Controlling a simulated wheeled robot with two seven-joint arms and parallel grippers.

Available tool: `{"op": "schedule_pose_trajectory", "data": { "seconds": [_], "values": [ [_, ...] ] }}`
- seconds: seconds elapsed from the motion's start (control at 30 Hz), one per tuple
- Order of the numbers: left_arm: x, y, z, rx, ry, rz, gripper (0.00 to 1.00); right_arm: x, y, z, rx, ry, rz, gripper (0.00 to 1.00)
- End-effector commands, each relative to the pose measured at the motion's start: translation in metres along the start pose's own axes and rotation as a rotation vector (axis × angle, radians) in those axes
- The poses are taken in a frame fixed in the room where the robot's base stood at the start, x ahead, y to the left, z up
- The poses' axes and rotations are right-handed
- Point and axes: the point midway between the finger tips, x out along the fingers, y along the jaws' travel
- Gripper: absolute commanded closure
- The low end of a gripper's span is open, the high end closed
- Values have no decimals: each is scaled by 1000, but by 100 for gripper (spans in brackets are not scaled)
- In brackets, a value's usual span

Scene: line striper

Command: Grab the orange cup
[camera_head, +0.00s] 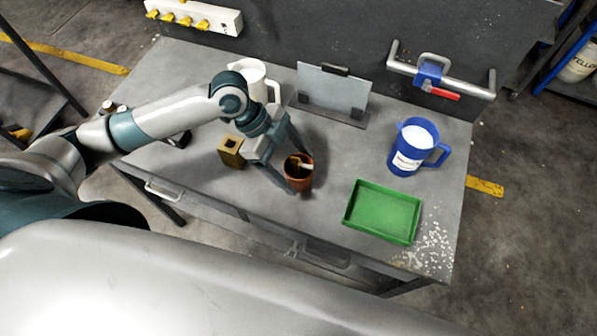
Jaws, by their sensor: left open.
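The orange cup (298,181) is a small brownish-orange cup standing upright on the grey workbench (330,215), with a light-coloured object inside it. My left gripper (300,172) comes down from the upper left with its fingers apart. One finger is at the cup's left side and the other is behind its upper edge. I cannot tell whether either finger touches the cup. My right gripper does not show.
A green tray (381,238) lies right of the cup. A blue jug (405,160) stands behind the tray. A small brass-coloured block (231,158) is left of the gripper. A white jug (255,72) and a grey panel on a stand (333,92) are behind.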

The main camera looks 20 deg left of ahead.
Motion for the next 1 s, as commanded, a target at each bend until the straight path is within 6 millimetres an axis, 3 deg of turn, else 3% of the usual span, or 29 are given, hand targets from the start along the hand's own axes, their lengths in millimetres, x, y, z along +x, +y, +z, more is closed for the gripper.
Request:
{"op": "schedule_pose_trajectory", "data": {
  "seconds": [0.33, 0.7, 1.0],
  "values": [
    [5, -1, -1, -1, 0, 1, 25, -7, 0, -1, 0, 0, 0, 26],
    [45, -4, -2, -1, 0, 2, 25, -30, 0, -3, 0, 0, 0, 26],
    [52, -4, 0, 0, -1, -1, 25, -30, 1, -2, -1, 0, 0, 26]
  ]
}}
